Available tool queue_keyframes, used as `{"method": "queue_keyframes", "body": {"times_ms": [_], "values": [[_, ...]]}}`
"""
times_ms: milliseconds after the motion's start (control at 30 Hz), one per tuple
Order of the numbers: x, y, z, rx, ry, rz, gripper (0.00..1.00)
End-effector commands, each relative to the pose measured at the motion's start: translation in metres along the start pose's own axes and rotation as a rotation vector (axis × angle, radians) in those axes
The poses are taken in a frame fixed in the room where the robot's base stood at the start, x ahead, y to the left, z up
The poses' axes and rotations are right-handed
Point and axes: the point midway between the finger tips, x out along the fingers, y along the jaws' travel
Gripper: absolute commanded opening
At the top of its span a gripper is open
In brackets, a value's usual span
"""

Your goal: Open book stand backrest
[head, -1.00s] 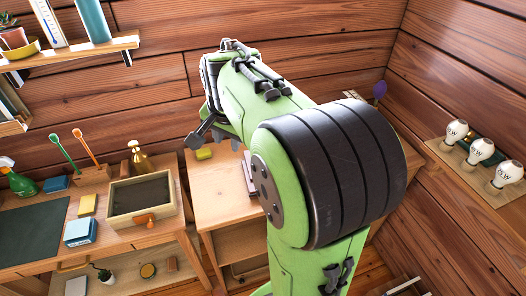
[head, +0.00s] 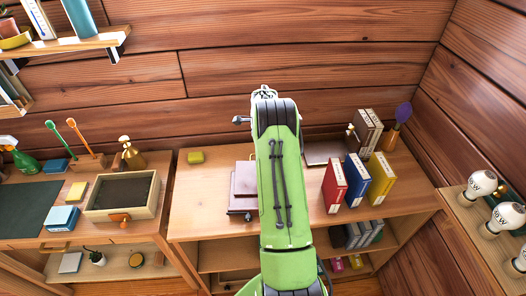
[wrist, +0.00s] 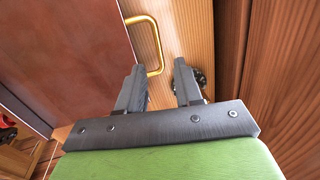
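In the wrist view, my gripper (wrist: 160,85) is open, with its two dark fingers apart and nothing held between them. A large reddish-brown panel (wrist: 65,60) fills the left side, with a brass loop (wrist: 155,38) at its right edge. The loop's lower end shows between and just beyond the fingertips; I cannot tell whether they touch it. In the head view, a reddish-brown flat object that looks like the book stand (head: 243,180) lies on the desk, partly hidden behind my arm. My arm also hides the gripper there.
On the desk (head: 205,215), red, blue and yellow books (head: 357,180) stand right of my arm. A dark flat panel (head: 325,150) and brown books (head: 367,130) are behind them. The plank wall (head: 200,70) is close behind.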

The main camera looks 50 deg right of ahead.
Motion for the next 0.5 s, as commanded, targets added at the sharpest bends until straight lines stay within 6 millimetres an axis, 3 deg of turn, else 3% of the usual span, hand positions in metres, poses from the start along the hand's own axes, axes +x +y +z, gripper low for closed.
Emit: {"method": "queue_keyframes", "body": {"times_ms": [100, 200, 500], "values": [[0.026, 0.001, 0.000, -0.001, 0.000, 0.002, 0.35], [0.039, 0.000, 0.000, -0.001, 0.000, 0.000, 0.35], [0.044, -0.001, 0.001, -0.002, -0.001, -0.002, 0.35]]}}
